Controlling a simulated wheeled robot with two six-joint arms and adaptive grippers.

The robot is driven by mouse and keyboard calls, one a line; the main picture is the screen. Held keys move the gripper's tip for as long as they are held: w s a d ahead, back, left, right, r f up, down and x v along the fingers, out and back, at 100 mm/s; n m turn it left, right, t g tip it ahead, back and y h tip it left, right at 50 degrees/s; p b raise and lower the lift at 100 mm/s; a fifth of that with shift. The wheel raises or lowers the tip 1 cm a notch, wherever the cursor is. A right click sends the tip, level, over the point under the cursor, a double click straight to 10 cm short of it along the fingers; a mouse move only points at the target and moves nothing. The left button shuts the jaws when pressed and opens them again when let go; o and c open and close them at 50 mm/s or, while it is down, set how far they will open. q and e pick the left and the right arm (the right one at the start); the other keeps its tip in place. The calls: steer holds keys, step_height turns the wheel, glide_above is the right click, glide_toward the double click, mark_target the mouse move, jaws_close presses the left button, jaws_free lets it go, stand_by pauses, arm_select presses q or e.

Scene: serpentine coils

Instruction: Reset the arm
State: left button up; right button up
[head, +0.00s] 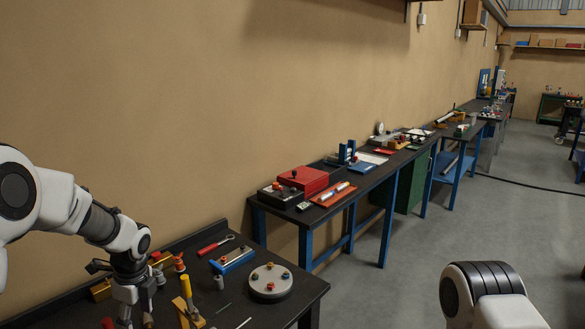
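My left arm comes in from the left edge, and its gripper (135,305) points down over the left part of the near dark workbench (305,290). The fingers reach toward the bottom edge of the picture, and I cannot tell whether they are open or shut on something. Small yellow and red parts stand close behind and beside it. Of my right arm only a white and black link (490,295) shows at the bottom right; its gripper is out of the picture.
A round grey plate (270,283) with coloured knobs, a blue-based fixture (232,260), a red-handled wrench (215,245) and a yellow bracket (188,300) sit on the near bench. More benches (330,205) line the tan wall.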

arm_select(q)
steer(key=s+d+f+n+h+b, duration=0.1)
steer(key=s+d+f+n+b, duration=0.2)
steer(key=f, duration=0.5)
steer(key=s+d+f+n+b, duration=0.1)
steer(key=s+d+f+n, duration=0.15)
steer(key=s+f, duration=0.45)
steer(key=s+d+f+n+h+b, duration=0.1)
steer(key=s+d+f+n+b, duration=0.15)
steer(key=f, duration=0.75)
steer(key=s+f+n+b, duration=0.1)
steer(key=s+f+n, duration=0.3)
steer(key=s, duration=0.3)
steer(key=s+f+n+b, duration=0.2)
steer(key=s+f+n, duration=0.1)
steer(key=s, duration=0.4)
steer(key=s+d+f+n+b, duration=0.1)
steer(key=s+f+n+b, duration=0.1)
steer(key=s+f+n, duration=0.2)
steer(key=s+n, duration=0.1)
steer(key=s, duration=0.2)
steer(key=shift+s+f+n, duration=0.3)
steer(key=shift+f+n, duration=0.05)
steer(key=shift+n, duration=0.05)
arm_select(e)
step_height(320, 180, down, 12)
steer(key=shift+r, duration=0.15)
